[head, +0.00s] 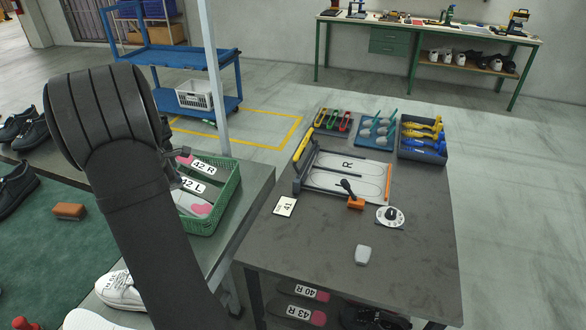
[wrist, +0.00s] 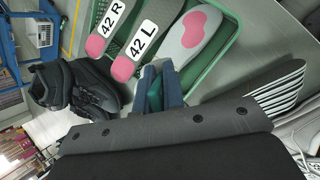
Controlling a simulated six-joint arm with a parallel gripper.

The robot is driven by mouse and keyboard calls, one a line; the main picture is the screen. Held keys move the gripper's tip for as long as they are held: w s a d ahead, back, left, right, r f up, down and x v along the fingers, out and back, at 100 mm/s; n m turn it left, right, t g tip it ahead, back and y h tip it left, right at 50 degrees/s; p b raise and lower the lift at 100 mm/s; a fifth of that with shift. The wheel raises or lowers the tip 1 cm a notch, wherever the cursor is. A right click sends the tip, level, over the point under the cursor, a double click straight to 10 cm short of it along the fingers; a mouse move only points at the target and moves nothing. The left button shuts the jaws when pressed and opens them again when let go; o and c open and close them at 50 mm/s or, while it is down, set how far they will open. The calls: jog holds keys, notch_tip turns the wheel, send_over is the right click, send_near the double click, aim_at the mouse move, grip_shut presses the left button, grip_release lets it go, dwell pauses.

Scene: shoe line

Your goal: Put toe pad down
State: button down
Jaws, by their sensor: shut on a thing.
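My gripper (wrist: 160,88) is by the near rim of a green crate (wrist: 212,62). Its blue-grey fingers are closed on a thin dark green piece (wrist: 154,93); I cannot tell whether this is the toe pad. In the head view, my gripper (head: 182,178) is partly hidden by my arm at the left side of the crate (head: 230,200). The crate holds insoles labelled 42 R (head: 204,167) and 42 L (head: 192,186), and a grey insole with a pink patch (wrist: 194,30). A small pale rounded pad (head: 363,254) lies on the grey table.
On the grey table (head: 415,230) are an outline board marked R (head: 325,180), an orange-based tool (head: 355,202), a white dial (head: 390,217), a card (head: 285,206) and a tray of yellow and blue tools (head: 423,157). Black shoes (wrist: 82,88) stand beside the crate. The table's front is mostly clear.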

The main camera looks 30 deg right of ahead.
jog(key=s+d+m+g+h, duration=0.1)
jog(key=s+d+m, duration=0.35)
jog(key=d, duration=0.95)
jog(key=s+d+m+g+h, duration=0.1)
jog(key=s+d+m+g, duration=0.1)
jog(key=s+d, duration=0.9)
jog(key=s+d+m+g, duration=0.2)
jog(key=s+d+m, duration=0.2)
jog(key=s+d, duration=1.2)
jog(key=shift+w+a+f, duration=0.4)
jog(key=shift+w+f, duration=1.8)
jog(key=shift+f, duration=0.5)
jog(key=shift+w+a+f, duration=0.35)
jog(key=shift+w+f, duration=1.85)
jog(key=shift+f, duration=0.5)
jog(key=shift+w+a+f, duration=0.4)
jog(key=shift+w+f, duration=1.8)
jog(key=shift+f, duration=0.5)
jog(key=c, duration=1.9)
grip_release()
jog(key=shift+f, duration=0.1)
jog(key=o, duration=0.4)
